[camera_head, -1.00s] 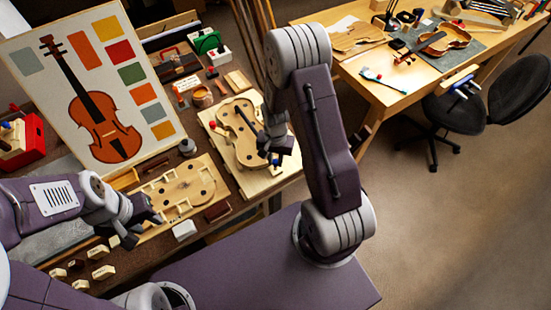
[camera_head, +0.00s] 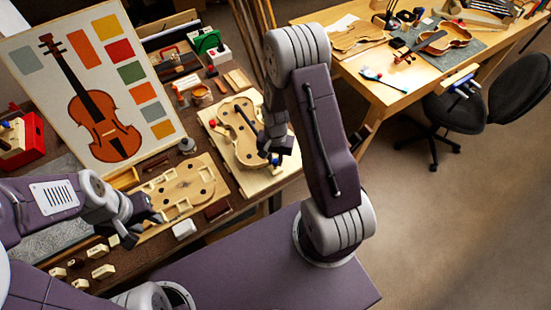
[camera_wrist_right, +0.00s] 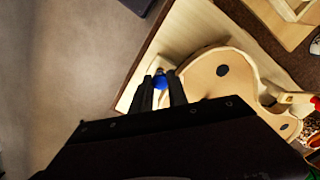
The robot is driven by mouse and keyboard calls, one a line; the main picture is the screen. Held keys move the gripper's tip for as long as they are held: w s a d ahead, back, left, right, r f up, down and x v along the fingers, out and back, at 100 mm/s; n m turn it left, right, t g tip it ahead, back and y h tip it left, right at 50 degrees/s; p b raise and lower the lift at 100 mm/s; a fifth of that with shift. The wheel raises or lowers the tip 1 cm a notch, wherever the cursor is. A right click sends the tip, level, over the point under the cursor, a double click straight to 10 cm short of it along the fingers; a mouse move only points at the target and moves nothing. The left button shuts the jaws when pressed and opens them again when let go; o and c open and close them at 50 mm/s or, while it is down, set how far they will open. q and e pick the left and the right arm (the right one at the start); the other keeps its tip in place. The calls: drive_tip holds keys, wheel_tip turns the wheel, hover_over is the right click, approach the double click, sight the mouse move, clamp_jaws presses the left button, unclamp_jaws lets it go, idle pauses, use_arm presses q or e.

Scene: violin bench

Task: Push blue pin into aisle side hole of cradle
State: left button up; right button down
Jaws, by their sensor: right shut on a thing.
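The cradle (camera_head: 257,184) is a pale wooden board with a violin-shaped plate (camera_head: 236,130) on it. It also shows in the right wrist view (camera_wrist_right: 188,28). My right gripper (camera_head: 274,156) is over the cradle's aisle-side edge, shut on the blue pin. The blue pin (camera_wrist_right: 160,82) shows between the fingertips in the right wrist view, beside the plate's rounded end. Whether its tip is in the hole cannot be told; the fingers hide that spot. My left gripper (camera_head: 143,222) is over the bench by another wooden board; its finger opening is unclear.
A red pin (camera_head: 212,123) stands at the cradle's far-left side. A wooden board with holes (camera_head: 185,190) lies left of the cradle. A white block (camera_head: 184,228) and several small pale blocks lie near the bench's front. The aisle floor (camera_head: 440,230) on the right is clear.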

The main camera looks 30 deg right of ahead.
drive_tip(key=shift+f, duration=0.2)
drive_tip(key=shift+r+p, duration=0.45)
drive_tip(key=shift+r, duration=0.05)
drive_tip(key=shift+p, duration=0.3)
idle(1.1)
drive_tip(key=shift+f+b, duration=1.1)
drive_tip(key=shift+f, duration=0.4)
